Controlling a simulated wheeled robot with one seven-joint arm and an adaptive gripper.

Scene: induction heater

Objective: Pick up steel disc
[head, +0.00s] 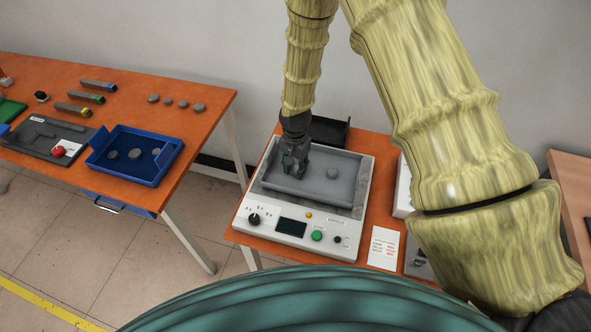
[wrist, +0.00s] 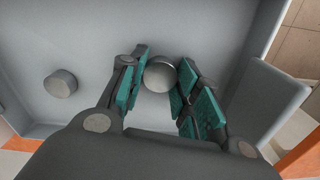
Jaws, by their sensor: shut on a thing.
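My gripper (head: 294,163) reaches down into the grey tray (head: 345,180) on the induction heater (head: 268,208). In the wrist view, my gripper (wrist: 160,88) has its green-padded fingers on both sides of a grey steel disc (wrist: 161,74), shut on it. In the head view that disc is hidden by the gripper. A second steel disc (head: 333,173) lies in the tray to the right of the gripper; it shows at the left in the wrist view (wrist: 60,83). I cannot tell whether the held disc touches the tray floor.
A blue tray (head: 176,174) with several discs stands on the orange table (head: 203,124) at the left, with more discs behind it. The heater's front has a knob, a screen and a green button (head: 317,236). A black holder (head: 330,131) stands behind the tray.

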